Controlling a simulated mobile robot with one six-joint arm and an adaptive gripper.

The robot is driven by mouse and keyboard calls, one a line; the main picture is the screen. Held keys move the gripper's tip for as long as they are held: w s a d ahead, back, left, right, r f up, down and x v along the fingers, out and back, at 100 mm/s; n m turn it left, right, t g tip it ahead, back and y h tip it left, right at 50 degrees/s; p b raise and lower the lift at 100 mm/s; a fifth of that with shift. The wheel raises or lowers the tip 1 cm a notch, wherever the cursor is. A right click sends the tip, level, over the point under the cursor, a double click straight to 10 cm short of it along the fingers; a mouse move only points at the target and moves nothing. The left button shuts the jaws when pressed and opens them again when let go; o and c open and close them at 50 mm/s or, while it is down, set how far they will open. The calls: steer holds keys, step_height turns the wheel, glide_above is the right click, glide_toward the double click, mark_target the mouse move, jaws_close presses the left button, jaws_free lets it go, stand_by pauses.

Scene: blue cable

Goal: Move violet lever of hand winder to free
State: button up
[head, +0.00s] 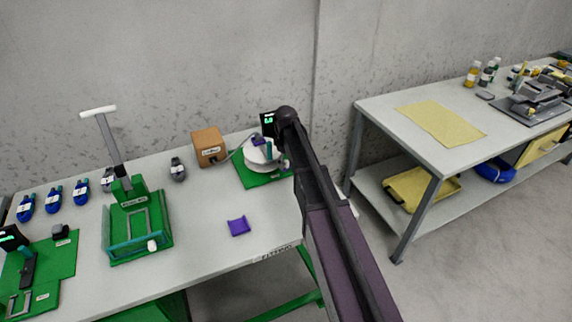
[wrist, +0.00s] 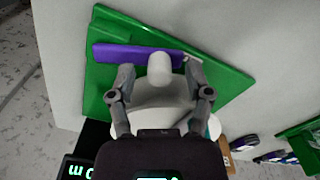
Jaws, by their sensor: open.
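The hand winder stands on a green base plate (wrist: 222,82) at the back of the left table, with a white drum (head: 257,155) in the head view. In the wrist view a long violet bar, which looks like the lever (wrist: 118,54), lies across the plate just beyond my fingertips. A rounded white knob (wrist: 159,68) stands between the fingers. My gripper (wrist: 158,76) is open, one finger on each side of the knob; whether either touches is unclear. In the head view my arm hides part of the winder, and the gripper is hard to make out.
A dark display with green digits (wrist: 75,170) is close to the gripper. A brown box (head: 209,147) stands left of the winder. A violet piece (head: 239,226) lies on the grey table, with clear surface around it. A green fixture (head: 137,225) stands farther left.

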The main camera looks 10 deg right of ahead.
stand_by(0.3)
jaws_close()
steer(key=shift+s+a, duration=0.1)
steer(key=shift+a, duration=0.1)
